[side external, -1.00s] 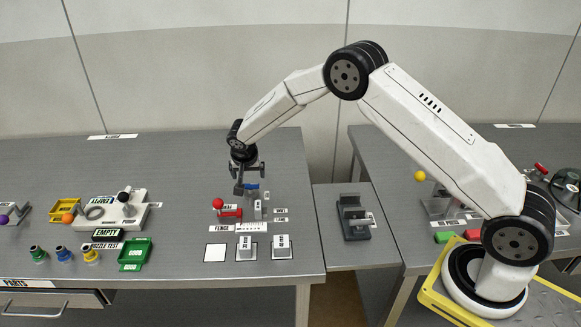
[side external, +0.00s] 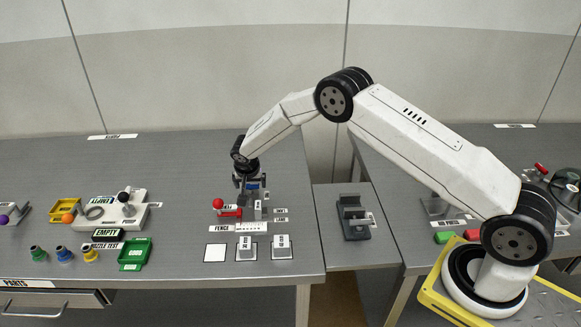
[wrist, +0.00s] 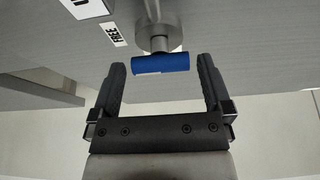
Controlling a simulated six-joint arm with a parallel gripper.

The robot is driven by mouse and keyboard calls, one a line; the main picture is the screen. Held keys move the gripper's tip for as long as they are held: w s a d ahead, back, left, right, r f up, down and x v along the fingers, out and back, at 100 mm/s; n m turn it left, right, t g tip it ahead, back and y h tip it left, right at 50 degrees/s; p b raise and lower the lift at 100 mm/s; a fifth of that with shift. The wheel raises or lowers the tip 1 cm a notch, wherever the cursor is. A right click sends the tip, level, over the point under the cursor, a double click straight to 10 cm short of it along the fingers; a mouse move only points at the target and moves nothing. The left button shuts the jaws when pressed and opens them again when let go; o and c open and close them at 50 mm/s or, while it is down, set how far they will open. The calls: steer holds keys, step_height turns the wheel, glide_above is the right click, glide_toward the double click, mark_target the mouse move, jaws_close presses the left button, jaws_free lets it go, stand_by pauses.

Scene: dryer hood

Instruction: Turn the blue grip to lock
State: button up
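The blue grip (wrist: 160,64) is a short blue cylinder across the end of a metal stem, in the upper middle of the wrist view. In the side view the blue grip (side external: 252,186) shows as a small blue patch beneath my gripper. My gripper (wrist: 162,72) is open, with one dark finger to the left of the grip and one to the right. A gap shows between the grip and each finger. In the side view my gripper (side external: 251,185) points down at the fixture. A label reading FREE (wrist: 114,34) lies left of the stem; no LOCK label is readable.
A red-knobbed lever (side external: 218,204) stands just left of the fixture, with a FENCE label (side external: 222,228) in front. White blocks (side external: 246,243) stand on pads at the table's front. A dark grey device (side external: 352,217) sits on the lower shelf to the right.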

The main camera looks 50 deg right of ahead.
steer(key=c, duration=1.1)
steer(key=shift+n, duration=0.6)
steer(key=shift+d+n+t+y, duration=0.1)
steer(key=shift+n+t+y, duration=0.55)
steer(key=shift+n, duration=1.05)
steer(key=shift+d+n+y, duration=0.15)
steer(key=shift+n+y, duration=0.8)
steer(key=shift+n, duration=1.25)
steer(key=shift+d+n+y, duration=0.1)
steer(key=shift+n+y, duration=0.4)
steer(key=shift+n, duration=0.8)
steer(key=shift+d+n+y, duration=0.1)
steer(key=shift+n+y, duration=0.4)
steer(key=shift+n, duration=0.8)
steer(key=shift+r+n+g+y, duration=0.1)
steer(key=shift+n+g+y, duration=0.5)
steer(key=shift+n, duration=1.2)
steer(key=o, duration=1.1)
